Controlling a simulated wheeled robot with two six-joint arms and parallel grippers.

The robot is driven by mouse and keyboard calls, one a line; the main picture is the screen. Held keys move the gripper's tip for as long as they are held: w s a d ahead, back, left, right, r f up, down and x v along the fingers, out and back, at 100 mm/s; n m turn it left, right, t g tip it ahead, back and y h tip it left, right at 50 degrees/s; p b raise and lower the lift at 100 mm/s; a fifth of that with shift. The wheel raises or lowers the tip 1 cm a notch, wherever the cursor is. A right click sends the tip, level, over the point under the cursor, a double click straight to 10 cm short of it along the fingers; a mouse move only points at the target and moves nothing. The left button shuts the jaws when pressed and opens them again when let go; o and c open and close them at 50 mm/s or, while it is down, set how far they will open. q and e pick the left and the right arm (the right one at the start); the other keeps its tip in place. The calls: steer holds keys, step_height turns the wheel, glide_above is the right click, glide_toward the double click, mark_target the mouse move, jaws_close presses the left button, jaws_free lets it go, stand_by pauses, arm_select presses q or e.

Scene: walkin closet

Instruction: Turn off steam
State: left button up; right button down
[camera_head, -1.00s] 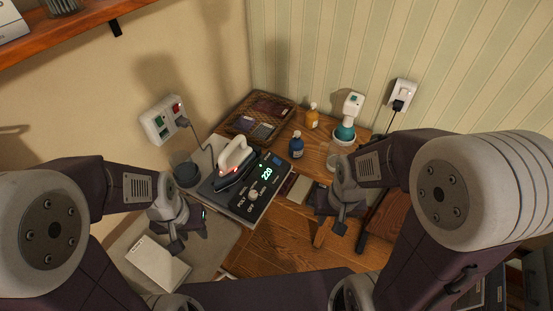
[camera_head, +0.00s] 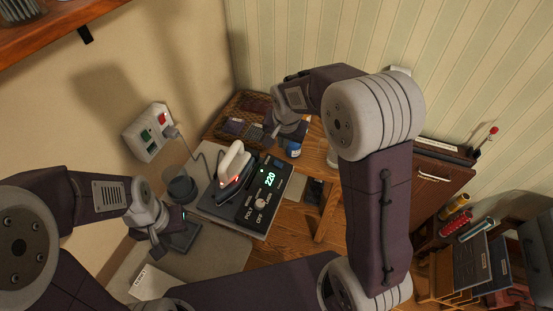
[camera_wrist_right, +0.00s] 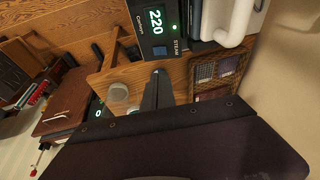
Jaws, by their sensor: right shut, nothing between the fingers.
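The ironing station (camera_head: 238,214) has a dark control panel with a lit green "220" display and a dial. A white-handled iron (camera_head: 236,168) with a red light rests on it. In the right wrist view, the panel (camera_wrist_right: 150,22) shows the word "STEAM" beside a small green light (camera_wrist_right: 175,27).
A wall socket panel (camera_head: 149,132) with a plugged cord is at left. A dark cup (camera_head: 181,188) stands close to the iron. Wooden furniture fills the right side.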

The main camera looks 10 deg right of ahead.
steer(key=p, duration=0.1)
glide_above(275, 163)
steer(key=s+d, duration=0.2)
step_height(275, 163, down, 10)
steer(key=shift+r, duration=0.25)
steer(key=f, duration=0.1)
steer(key=a+f, duration=0.1)
steer(key=w+f, duration=0.1)
steer(key=shift+a, duration=0.25)
steer(key=shift+f, duration=0.25)
steer(key=shift+w+a+f+b, duration=0.1)
steer(key=shift+a+f+b, duration=0.05)
steer(key=shift+f+b, duration=0.4)
steer(key=shift+a+r, duration=0.1)
steer(key=shift+r, duration=0.15)
